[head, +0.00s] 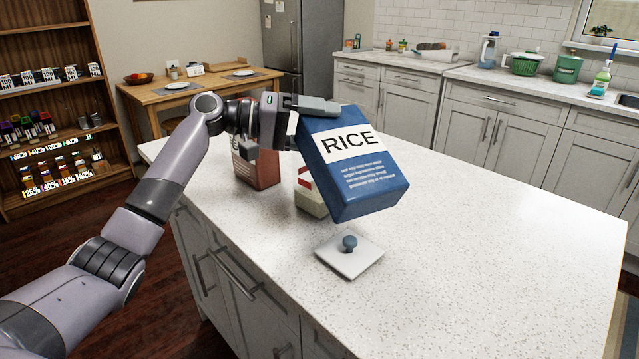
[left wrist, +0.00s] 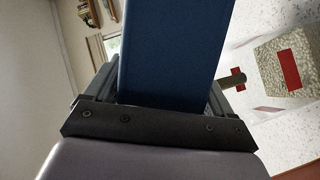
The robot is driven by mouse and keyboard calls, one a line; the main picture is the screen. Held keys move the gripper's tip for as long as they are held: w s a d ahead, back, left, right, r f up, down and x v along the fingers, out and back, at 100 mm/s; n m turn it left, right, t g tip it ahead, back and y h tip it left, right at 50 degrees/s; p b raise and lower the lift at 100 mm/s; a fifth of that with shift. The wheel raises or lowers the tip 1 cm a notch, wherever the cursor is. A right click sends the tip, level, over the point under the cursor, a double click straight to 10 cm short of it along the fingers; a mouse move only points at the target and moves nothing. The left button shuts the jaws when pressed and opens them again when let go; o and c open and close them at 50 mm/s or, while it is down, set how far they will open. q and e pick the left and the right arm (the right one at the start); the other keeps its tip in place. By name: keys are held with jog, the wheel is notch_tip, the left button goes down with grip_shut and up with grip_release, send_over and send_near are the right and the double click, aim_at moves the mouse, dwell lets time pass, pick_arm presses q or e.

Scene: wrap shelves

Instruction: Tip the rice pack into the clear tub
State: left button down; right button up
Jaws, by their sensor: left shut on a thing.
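The rice pack (head: 370,190), a blue box with a white RICE label, is held tilted above the counter. It also fills the middle of the left wrist view (left wrist: 175,55). My left gripper (head: 312,106) is shut on its upper end. Below and behind the pack is a squat pale container (head: 310,200) with a red patch, partly hidden by the pack. It looks like the clear tub with pale contents; it may also be the speckled block in the left wrist view (left wrist: 283,65). I cannot see whether rice is falling. My right gripper is not in view.
A square white lid with a blue knob (head: 349,256) lies on the island counter (head: 480,270) in front of the pack. A red-brown box (head: 258,168) stands behind my left wrist. The counter's right side is clear. A shelf (head: 45,110) stands at far left.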

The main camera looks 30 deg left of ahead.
pick_arm(q)
jog(key=shift+r, duration=0.2)
dwell(0.4)
jog(key=shift+h+p, duration=0.3)
jog(key=shift+p, duration=0.1)
jog(key=shift+a+n, duration=0.1)
jog(key=shift+n, duration=0.2)
jog(key=shift+p, duration=0.35)
dwell(0.8)
jog(key=shift+w+a+f+n, duration=0.1)
jog(key=shift+n, duration=0.2)
jog(key=shift+p, duration=0.45)
dwell(0.7)
